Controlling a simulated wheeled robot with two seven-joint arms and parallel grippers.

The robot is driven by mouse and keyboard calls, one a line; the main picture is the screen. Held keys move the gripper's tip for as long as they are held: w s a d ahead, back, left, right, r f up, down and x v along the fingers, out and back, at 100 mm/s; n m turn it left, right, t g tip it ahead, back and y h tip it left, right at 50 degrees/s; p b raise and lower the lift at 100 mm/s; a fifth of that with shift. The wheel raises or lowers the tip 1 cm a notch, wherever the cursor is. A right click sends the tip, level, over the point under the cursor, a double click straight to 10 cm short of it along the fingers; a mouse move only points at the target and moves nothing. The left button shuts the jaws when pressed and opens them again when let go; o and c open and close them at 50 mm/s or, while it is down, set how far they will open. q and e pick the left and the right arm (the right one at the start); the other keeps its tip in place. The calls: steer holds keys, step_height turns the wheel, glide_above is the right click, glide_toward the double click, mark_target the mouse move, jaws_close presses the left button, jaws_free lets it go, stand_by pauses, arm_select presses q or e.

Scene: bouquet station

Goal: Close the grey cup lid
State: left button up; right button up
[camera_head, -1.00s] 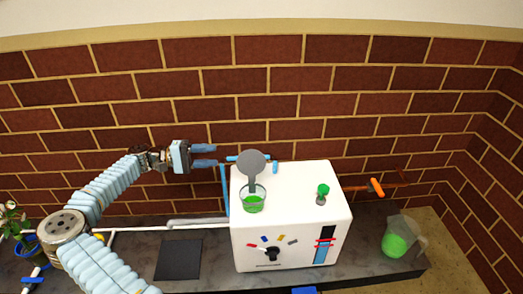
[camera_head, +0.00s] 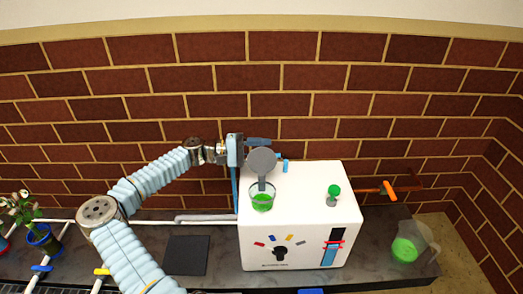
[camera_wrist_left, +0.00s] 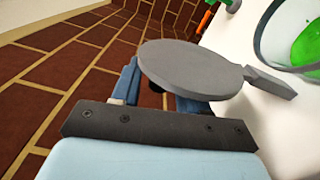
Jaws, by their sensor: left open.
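The grey cup lid (camera_head: 261,160) is a round disc standing raised on its hinge arm, behind and above a clear cup (camera_head: 262,199) with green contents on the white machine. In the left wrist view the lid (camera_wrist_left: 190,68) covers much of my fingers, and the cup (camera_wrist_left: 303,45) is at the right edge. My left gripper (camera_head: 258,150) is open just behind the lid, with one finger showing above it and the other partly hidden. I cannot tell whether the fingers touch the lid. My right gripper is not in view.
The white machine (camera_head: 300,220) carries a green-topped knob (camera_head: 333,194) and a front dial (camera_head: 280,253). A jug of green liquid (camera_head: 407,248) stands at right. A dark mat (camera_head: 187,255) and a potted plant (camera_head: 40,238) are left. A brick wall is behind.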

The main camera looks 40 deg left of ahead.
arm_select(q)
jaws_close()
